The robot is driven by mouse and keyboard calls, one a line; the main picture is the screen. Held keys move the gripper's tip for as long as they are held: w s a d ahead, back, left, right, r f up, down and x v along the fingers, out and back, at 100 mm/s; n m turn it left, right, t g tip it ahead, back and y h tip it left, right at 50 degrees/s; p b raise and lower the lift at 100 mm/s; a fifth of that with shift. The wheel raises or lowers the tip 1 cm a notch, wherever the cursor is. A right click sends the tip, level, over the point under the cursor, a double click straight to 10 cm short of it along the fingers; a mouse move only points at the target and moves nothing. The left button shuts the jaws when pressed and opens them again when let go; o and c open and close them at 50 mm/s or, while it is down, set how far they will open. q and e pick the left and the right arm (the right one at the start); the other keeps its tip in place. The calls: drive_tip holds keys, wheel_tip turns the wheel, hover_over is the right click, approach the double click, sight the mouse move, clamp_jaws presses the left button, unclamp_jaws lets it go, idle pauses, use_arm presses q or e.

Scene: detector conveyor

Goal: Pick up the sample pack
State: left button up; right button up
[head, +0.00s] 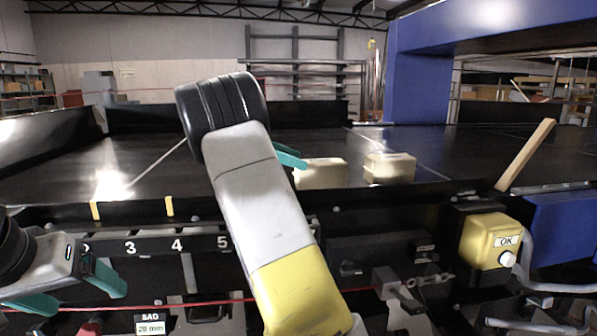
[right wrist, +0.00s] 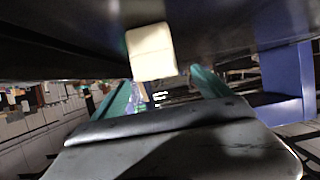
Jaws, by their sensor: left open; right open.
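Two cream, box-shaped packs lie on the black conveyor in the head view. The left pack (head: 322,174) is close to my right gripper (head: 291,157); the other pack (head: 389,167) stands apart to its right. Which one is the sample pack, I cannot tell. In the right wrist view one cream pack (right wrist: 151,52) shows beyond the open teal fingertips of my right gripper (right wrist: 162,78), with no clear grip on it. My right arm hides part of the belt. My left gripper (head: 88,297) is open and empty at the lower left, below the conveyor edge.
A yellow box with an OK button (head: 490,241) is mounted at the conveyor's front right. A wooden bar (head: 526,155) leans up at the belt's right. A blue frame (head: 420,85) spans the belt behind. The numbered front rail (head: 150,247) runs along the front. The belt's left side is clear.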

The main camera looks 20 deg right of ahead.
sight(320, 167)
drive_tip(key=shift+d+f, duration=0.1)
drive_tip(key=shift+d, duration=0.25)
drive_tip(key=x, duration=0.7)
drive_tip(key=shift+s+d, duration=0.15)
drive_tip(key=shift+s, duration=0.25)
clamp_jaws()
